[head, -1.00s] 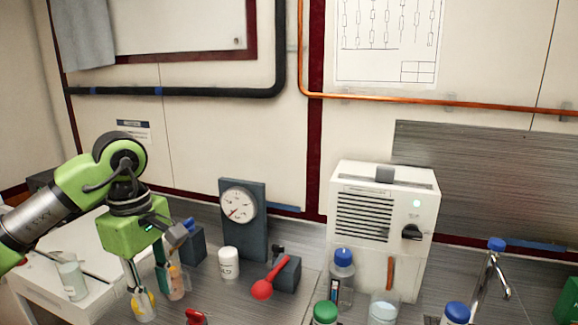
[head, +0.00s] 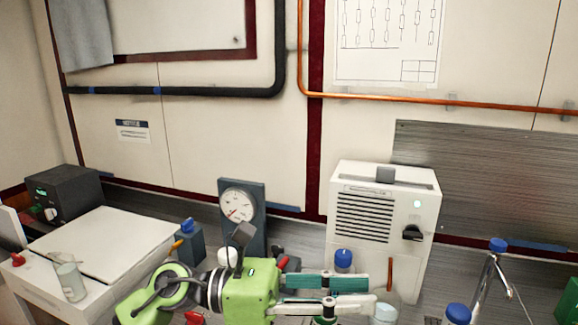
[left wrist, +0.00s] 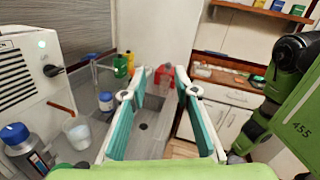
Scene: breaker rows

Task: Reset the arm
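My left arm lies low across the bench in the head view, its gripper (head: 372,294) pointing right. Its two teal-padded fingers are apart with nothing between them. In the left wrist view the same open gripper (left wrist: 156,80) points out over the sink, and its fingers hold nothing. The arm hides part of the bench below the gauge. My right gripper is not in view. A green arm link stands at the right of the left wrist view.
A white vented box (head: 385,235) stands behind the fingertips. A blue-capped bottle (head: 343,258) and a beaker (head: 384,313) are close to the fingers. A dial gauge (head: 241,207) stands behind the arm. A white-topped box (head: 105,243) is at left, a tap (head: 487,278) at right.

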